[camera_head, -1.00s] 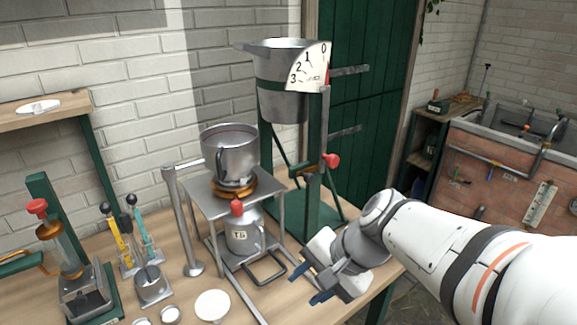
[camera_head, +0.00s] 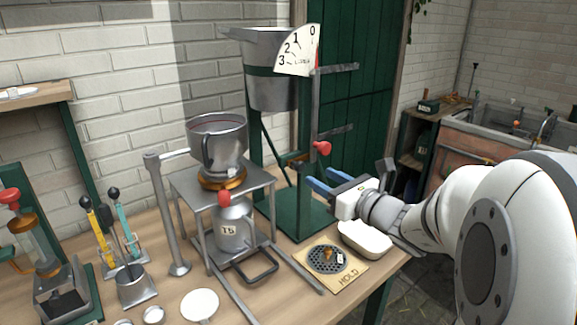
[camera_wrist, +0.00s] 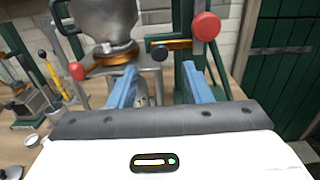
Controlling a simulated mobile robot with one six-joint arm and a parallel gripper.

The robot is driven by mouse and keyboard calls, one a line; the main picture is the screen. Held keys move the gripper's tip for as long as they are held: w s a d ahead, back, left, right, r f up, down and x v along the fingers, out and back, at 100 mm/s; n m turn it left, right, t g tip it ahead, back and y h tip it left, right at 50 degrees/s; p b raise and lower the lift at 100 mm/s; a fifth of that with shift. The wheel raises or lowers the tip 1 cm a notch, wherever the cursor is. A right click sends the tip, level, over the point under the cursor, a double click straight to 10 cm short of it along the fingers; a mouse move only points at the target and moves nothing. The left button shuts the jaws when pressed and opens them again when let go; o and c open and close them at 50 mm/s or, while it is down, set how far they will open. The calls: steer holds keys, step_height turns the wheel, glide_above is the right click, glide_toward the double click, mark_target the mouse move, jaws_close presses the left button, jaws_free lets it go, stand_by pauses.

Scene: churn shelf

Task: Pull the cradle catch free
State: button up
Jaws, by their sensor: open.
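A red knob (camera_head: 321,148) on a short rod with a brass collar (camera_head: 298,160) sits on the upright of the green stand; it looks like the cradle catch. The stand carries a grey bucket (camera_head: 272,85) with a numbered dial (camera_head: 299,50). My gripper (camera_head: 327,179) is open and empty, below the red knob and apart from it.
A grey pot (camera_head: 217,145) stands on a metal rack above a can marked T5 (camera_head: 234,226). A white dish (camera_head: 365,239) and a HOLD plate with a round grate (camera_head: 345,277) lie below my gripper. A post (camera_head: 165,215) and levers stand left. Open space lies right of the stand.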

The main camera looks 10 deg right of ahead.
mark_target(302, 167)
steer(key=x, duration=0.6)
steer(key=shift+c, duration=0.3)
jaws_close()
steer(key=shift+a, duration=0.1)
